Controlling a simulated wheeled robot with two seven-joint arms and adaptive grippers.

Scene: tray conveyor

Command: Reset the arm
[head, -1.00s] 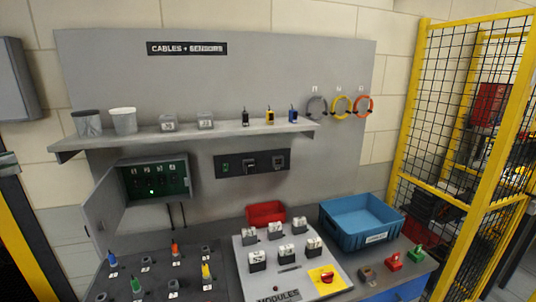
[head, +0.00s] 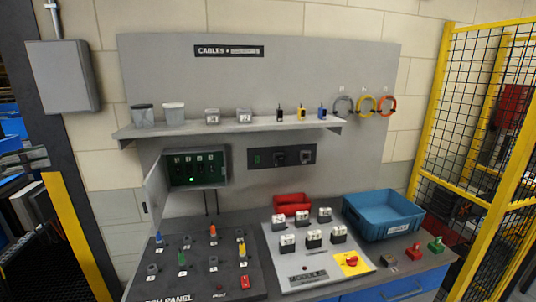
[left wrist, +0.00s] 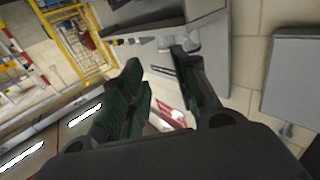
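My left gripper (left wrist: 158,68) is open in the left wrist view. Its two dark, green-padded fingers stand apart with nothing held between them. In the head view my left gripper (head: 36,158) shows only as a small grey shape near the left edge, clear of the workbench and board. Its finger state is too small to tell there. My right gripper is in neither view.
A grey cabinet (head: 67,76) hangs on the wall at left. A shelf (head: 230,129) with cups and small parts crosses the board. Below are an open green-lit box (head: 197,168), a dark panel (head: 198,283) and a blue bin (head: 383,229). A yellow fence (head: 443,95) stands at right.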

